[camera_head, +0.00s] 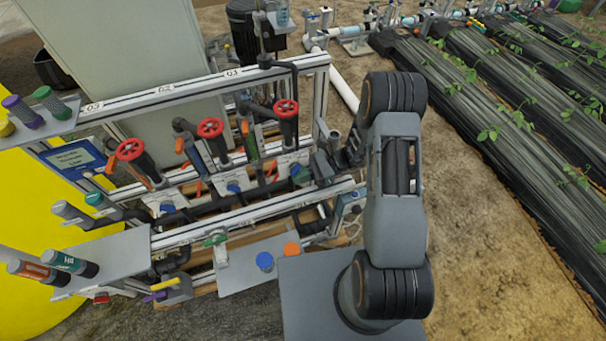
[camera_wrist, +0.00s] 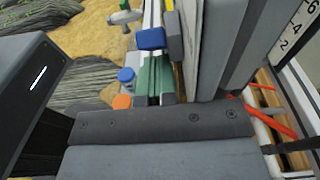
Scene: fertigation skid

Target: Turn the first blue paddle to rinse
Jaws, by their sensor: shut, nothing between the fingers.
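Blue paddles sit low on the pipe rack in the head view: one at the left (camera_head: 167,207) and one in the middle (camera_head: 234,188). A place for another, at the right, is largely covered by my gripper (camera_head: 301,175). My gripper is shut and empty, its green-tipped fingers reaching left to the rack's right section. In the wrist view the closed fingers (camera_wrist: 154,80) point at a blue paddle (camera_wrist: 150,38) just beyond them. I cannot tell whether they touch, or which paddle this is. The paddle labels are too small to read.
Red handwheels (camera_head: 210,128) stand above the paddles. A blue knob (camera_head: 264,261) and an orange knob (camera_head: 291,249) sit on a plate in front. A green lever (camera_head: 215,240) is left of them. Rails and pipes crowd my gripper; open soil (camera_head: 480,220) lies to the right.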

